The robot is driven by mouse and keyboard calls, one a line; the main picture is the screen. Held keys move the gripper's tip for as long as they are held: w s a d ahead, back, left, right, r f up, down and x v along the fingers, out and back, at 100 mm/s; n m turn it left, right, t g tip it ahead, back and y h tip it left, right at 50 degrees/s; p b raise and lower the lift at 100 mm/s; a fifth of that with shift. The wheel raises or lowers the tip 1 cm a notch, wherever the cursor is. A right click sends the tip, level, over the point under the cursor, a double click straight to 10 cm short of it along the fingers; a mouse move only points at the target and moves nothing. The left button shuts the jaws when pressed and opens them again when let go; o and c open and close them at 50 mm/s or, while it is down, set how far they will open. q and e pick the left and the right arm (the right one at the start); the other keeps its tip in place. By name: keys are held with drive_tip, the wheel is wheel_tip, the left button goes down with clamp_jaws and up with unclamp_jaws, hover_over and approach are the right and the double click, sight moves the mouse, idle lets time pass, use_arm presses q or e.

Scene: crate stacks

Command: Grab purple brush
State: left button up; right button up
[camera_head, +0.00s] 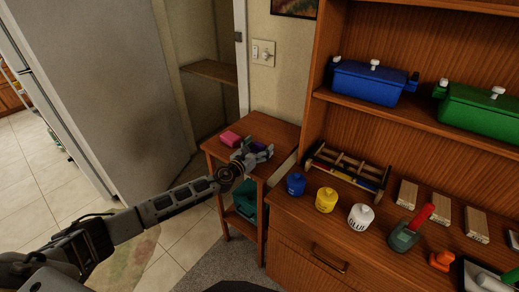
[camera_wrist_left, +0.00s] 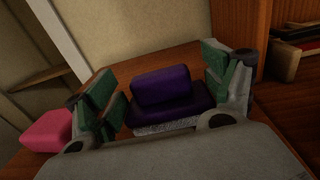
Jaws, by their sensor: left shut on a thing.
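The purple brush (camera_wrist_left: 165,90) lies between the green-padded fingers of my left gripper (camera_wrist_left: 168,88) in the left wrist view. It has a dark purple handle over a pale grey underside. In the head view my left gripper (camera_head: 251,154) is over the small wooden side table (camera_head: 276,131), shut on the brush (camera_head: 259,147), which is partly hidden by the fingers. A pink block-like thing (camera_head: 230,138), possibly another brush, lies just left of the gripper on the same table. My right gripper is not in view.
The wooden cabinet (camera_head: 300,239) to the right holds blue, yellow and white bottles, a wooden rack (camera_head: 347,170) and several blocks. Blue (camera_head: 368,84) and green (camera_head: 478,108) boxes stand on its shelf. A teal thing (camera_head: 245,203) is on the side table's lower shelf. A wall is behind.

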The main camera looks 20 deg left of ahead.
sight(259, 144)
use_arm(q)
drive_tip(key=shift+r, duration=0.4)
drive_tip(key=shift+r+p, duration=0.45)
drive_tip(key=shift+r, duration=0.25)
wheel_tip(259, 144, up, 6)
drive_tip(key=shift+r+p, duration=0.2)
drive_tip(key=shift+p, duration=1)
drive_tip(key=shift+r, duration=0.7)
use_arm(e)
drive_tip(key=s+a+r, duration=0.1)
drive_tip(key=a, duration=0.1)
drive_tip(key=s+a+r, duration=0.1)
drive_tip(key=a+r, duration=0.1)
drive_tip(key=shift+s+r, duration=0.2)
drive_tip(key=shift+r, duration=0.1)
use_arm(q)
drive_tip(key=shift+s, duration=0.1)
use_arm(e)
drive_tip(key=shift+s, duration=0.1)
